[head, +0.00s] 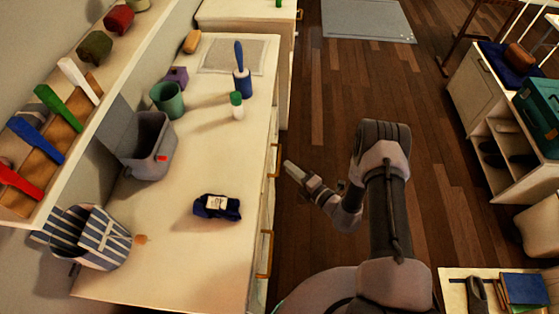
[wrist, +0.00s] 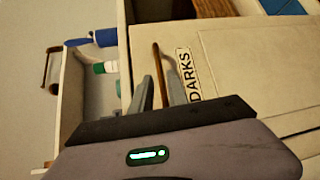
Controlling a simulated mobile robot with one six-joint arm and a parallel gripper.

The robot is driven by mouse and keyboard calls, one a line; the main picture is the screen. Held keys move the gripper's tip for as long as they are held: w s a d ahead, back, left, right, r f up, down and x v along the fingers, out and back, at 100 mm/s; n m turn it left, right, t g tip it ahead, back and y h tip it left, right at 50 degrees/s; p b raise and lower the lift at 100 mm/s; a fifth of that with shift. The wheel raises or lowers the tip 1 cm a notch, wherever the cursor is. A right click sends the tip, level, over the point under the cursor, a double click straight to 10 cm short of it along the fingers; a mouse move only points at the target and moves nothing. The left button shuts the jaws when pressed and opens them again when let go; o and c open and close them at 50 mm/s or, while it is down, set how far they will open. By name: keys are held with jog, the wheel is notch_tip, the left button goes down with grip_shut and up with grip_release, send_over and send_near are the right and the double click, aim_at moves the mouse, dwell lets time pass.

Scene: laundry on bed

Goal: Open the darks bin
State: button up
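The darks bin is a cream front panel (wrist: 245,65) with a black-lettered DARKS label (wrist: 185,73) in the wrist view. Its long brass handle (wrist: 158,65) stands beside the label. My gripper (wrist: 160,90) is open, with one finger on each side of the handle in the picture. I cannot tell whether the fingers touch it. In the head view my gripper (head: 291,168) is beside the counter's front, close to a brass handle (head: 276,160). The bin front looks flush with the cabinet, as far as I can see.
The counter (head: 180,235) holds a grey lidded bin (head: 150,145), a green cup (head: 167,98), a green-capped bottle (head: 237,105), a dark folded garment (head: 217,207) and a striped bag (head: 90,237). Another brass handle (head: 265,255) is nearer. Wooden floor (head: 325,100) lies clear to the right.

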aim_at(279, 158)
jog(key=b+x, duration=0.1)
jog(key=x, duration=0.5)
jog(key=shift+w+a, duration=0.25)
grip_shut()
dwell(1.1)
